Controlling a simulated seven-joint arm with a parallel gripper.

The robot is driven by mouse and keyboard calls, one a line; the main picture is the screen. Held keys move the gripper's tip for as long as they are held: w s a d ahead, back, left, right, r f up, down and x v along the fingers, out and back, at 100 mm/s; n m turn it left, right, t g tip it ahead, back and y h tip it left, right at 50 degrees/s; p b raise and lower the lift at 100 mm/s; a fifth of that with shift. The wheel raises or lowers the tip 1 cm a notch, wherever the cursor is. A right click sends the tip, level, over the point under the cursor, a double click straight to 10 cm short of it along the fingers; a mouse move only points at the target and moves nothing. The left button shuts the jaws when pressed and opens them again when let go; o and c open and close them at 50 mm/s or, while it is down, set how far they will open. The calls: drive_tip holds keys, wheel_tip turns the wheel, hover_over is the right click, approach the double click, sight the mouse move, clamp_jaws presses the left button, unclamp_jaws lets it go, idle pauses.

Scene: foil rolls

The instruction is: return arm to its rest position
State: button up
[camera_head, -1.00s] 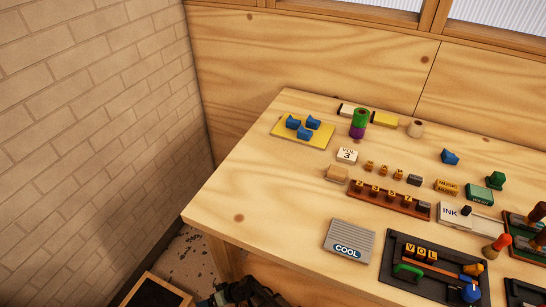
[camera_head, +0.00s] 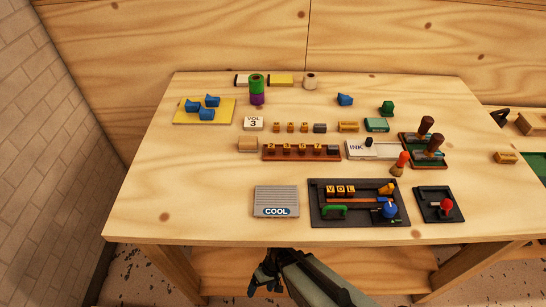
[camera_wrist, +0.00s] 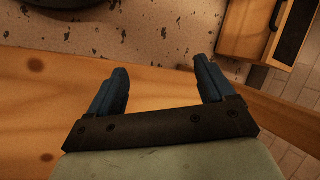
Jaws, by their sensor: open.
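My gripper (camera_wrist: 160,88) shows in the wrist view with its two blue-grey fingers spread apart and nothing between them. In the head view my gripper (camera_head: 264,284) is low in the picture, below the front edge of the wooden table (camera_head: 150,190) and clear of everything on top.
A yellow board (camera_head: 183,117) with blue pieces is at the back left. A grey COOL plate (camera_head: 276,195) and a dark VOL tray (camera_head: 318,211) lie near the front edge. Stamps (camera_head: 434,143) stand at the right. The table's left front is bare.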

drive_tip(key=s+d+r+m+g+h, duration=0.1)
drive_tip(key=s+d+m, duration=0.1)
drive_tip(key=d, duration=0.8)
drive_tip(key=s+d+r+m+g+h, duration=0.1)
drive_tip(key=s+d+r+m+h, duration=0.1)
drive_tip(key=d, duration=0.9)
drive_tip(key=s+m, duration=0.1)
drive_tip(key=s, duration=0.1)
drive_tip(key=shift+s+h, duration=0.3)
drive_tip(key=shift+s, duration=0.05)
drive_tip(key=shift+d, duration=0.1)
